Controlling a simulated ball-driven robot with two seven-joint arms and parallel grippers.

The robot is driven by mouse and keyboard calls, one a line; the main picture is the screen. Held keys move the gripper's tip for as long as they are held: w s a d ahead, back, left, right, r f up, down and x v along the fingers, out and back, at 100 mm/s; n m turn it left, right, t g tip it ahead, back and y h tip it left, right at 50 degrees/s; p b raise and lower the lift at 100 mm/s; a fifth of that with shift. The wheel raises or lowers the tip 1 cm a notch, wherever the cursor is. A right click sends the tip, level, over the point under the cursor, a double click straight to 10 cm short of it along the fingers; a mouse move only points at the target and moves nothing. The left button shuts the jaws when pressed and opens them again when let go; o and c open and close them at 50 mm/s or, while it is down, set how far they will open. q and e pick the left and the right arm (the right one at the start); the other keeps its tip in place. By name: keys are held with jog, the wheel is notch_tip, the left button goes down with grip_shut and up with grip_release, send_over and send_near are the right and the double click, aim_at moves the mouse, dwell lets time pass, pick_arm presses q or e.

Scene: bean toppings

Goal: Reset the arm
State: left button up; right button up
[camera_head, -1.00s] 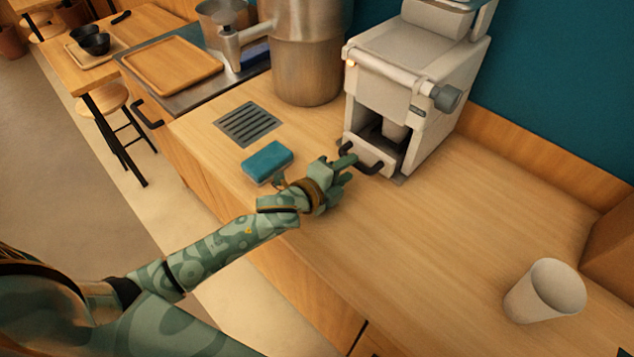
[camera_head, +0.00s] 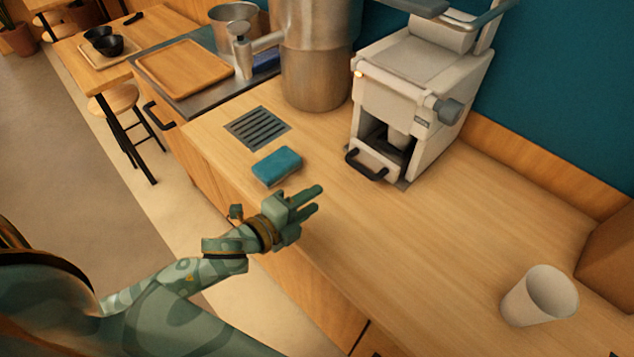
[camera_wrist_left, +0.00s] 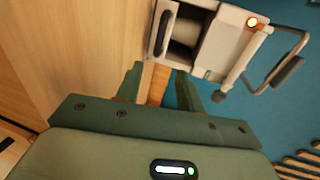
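My left arm comes in from the left in the head view. My left gripper (camera_head: 310,199) hangs over the front part of the wooden counter, empty, with its two fingers apart. In the left wrist view the open gripper (camera_wrist_left: 157,85) shows with a gap between its fingers and nothing held. The white machine (camera_head: 410,100) stands beyond the gripper, clear of it, and its front drawer with a black handle (camera_head: 366,166) is partly out. The machine also shows at the top of the left wrist view (camera_wrist_left: 215,45). My right gripper is not in view.
A blue sponge (camera_head: 277,165) lies on the counter (camera_head: 400,240) just beyond the gripper. A metal grate (camera_head: 257,127), a large metal cylinder (camera_head: 316,65) and a wooden tray (camera_head: 183,67) are farther back. The middle of the counter is clear.

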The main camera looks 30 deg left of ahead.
pick_arm(q)
jog(key=shift+s+a+f+n+y, duration=0.15)
jog(key=shift+s+a+n+y, duration=0.15)
jog(key=shift+n+y, duration=0.4)
jog(key=s+a+f+n+g+y, duration=0.3)
jog(key=s+a+n+g+y, duration=0.65)
jog(key=s+n, duration=0.45)
jog(key=s+d+f+g+h, duration=0.1)
jog(key=s+d+f, duration=0.1)
jog(key=f, duration=0.7)
jog(key=s+d+f+h, duration=0.1)
jog(key=s+f+h, duration=0.15)
jog(key=f, duration=0.65)
jog(key=s+d+f+g+h, duration=0.1)
jog(key=s+d+f, duration=0.1)
jog(key=f, duration=0.7)
jog(key=s+f+n+g, duration=0.1)
jog(key=s+f, duration=0.5)
jog(key=s, duration=0.3)
jog(key=s+f+n+g+h, duration=0.1)
jog(key=s+f+n, duration=0.1)
jog(key=s+f, duration=0.5)
jog(key=s, duration=0.3)
jog(key=shift+s+a, duration=0.2)
jog(key=shift+a, duration=0.2)
